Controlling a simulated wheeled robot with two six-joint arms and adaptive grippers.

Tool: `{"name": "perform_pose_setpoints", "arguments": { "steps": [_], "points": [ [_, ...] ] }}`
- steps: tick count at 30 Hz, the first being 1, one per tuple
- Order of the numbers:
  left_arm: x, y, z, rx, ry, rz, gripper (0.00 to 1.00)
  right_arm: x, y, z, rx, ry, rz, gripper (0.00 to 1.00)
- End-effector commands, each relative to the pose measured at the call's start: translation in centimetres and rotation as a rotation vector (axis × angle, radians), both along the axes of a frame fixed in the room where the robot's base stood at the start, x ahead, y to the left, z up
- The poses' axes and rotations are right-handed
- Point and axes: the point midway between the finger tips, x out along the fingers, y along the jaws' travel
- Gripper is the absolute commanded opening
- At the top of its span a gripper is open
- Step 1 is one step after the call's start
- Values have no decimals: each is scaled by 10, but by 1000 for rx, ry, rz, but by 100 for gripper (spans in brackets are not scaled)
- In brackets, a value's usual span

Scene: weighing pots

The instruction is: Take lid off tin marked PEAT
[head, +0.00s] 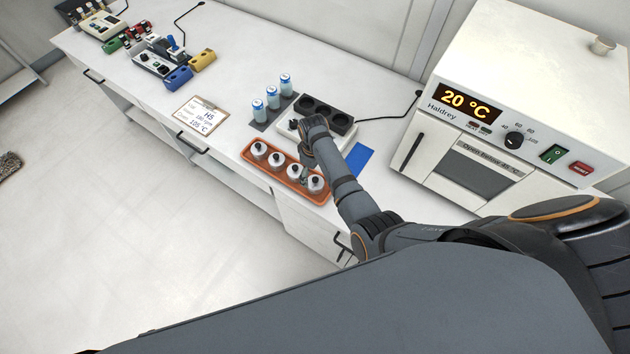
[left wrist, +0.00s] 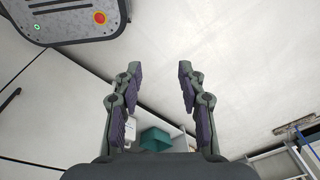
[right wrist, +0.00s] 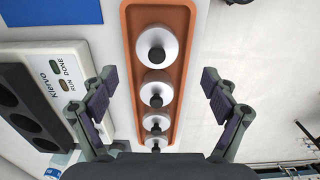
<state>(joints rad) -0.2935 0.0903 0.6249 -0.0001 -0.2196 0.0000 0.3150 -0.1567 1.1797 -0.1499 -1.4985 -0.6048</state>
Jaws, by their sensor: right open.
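An orange tray (head: 283,178) on the bench holds a row of several round pots with pale lids and dark knobs, such as the far-left pot (head: 258,150) and the far-right pot (head: 316,184). The same tray (right wrist: 126,60) and pots (right wrist: 157,45) show in the right wrist view. No PEAT marking can be read in any view. My right gripper (right wrist: 157,80) is open and empty above the tray, its fingers to either side of the pot row. My left gripper (left wrist: 158,67) is open and empty, away from the bench.
A white oven (head: 520,110) reading 20 °C stands at the right. A clipboard (head: 201,119) lies left of the tray, with clear bench around it.

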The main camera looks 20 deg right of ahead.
Motion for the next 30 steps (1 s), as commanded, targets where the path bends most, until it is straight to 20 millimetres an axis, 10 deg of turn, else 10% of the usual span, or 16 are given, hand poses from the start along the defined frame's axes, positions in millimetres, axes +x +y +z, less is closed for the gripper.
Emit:
{"name": "perform_pose_setpoints", "arguments": {
  "steps": [18, 25, 30],
  "points": [
    [-10, -12, -66, -15, 15, 6, 40, 2, -2, -60, 1, -1, -2, 87],
    [-9, -10, -62, -12, 13, 5, 40, 2, -2, -56, 1, 1, -2, 87],
    [-9, -8, -62, -10, 13, 4, 40, 2, -2, -56, 1, 1, -2, 65]
  ]
}}
